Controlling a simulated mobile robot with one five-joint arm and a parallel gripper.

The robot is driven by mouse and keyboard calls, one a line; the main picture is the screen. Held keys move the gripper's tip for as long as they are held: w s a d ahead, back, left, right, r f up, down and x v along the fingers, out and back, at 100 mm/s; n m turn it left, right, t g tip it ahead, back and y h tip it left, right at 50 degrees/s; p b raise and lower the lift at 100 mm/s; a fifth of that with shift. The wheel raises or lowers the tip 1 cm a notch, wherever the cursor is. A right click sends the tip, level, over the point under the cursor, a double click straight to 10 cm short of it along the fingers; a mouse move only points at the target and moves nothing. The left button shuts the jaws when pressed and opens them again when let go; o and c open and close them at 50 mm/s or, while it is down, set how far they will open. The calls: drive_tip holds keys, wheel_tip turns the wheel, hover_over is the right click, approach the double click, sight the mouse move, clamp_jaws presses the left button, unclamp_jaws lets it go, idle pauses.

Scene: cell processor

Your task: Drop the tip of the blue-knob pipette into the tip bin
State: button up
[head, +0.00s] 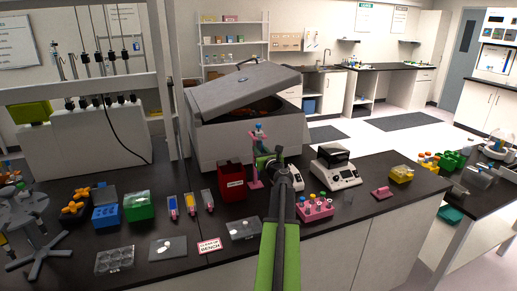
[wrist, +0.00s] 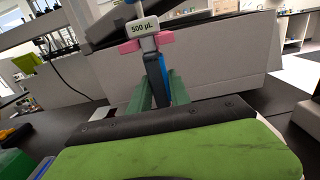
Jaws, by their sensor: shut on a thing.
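The blue-knob pipette (head: 259,127) stands roughly upright at the far end of my arm. In the wrist view its grey label (wrist: 144,27) reads 500 µL, and its dark and blue body runs down between the green fingers. My gripper (head: 266,160) is shut on the pipette; the fingers also show in the wrist view (wrist: 158,95). A pink stand (head: 255,183) is below, and pink arms (wrist: 129,46) flank the pipette. I cannot tell if it still rests in them. The pipette's tip is hidden. The red bin (head: 232,180) with a white label stands just left of the stand.
A large grey machine with a tilted lid (head: 245,90) stands close behind. To the right are a pink tube rack (head: 316,209) and a white device (head: 336,172). Coloured pipette-like items (head: 190,204) and a clear plate (head: 244,229) lie on the left and front bench.

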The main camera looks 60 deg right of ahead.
drive_tip(key=shift+r, duration=0.25)
drive_tip(key=shift+a, duration=0.1)
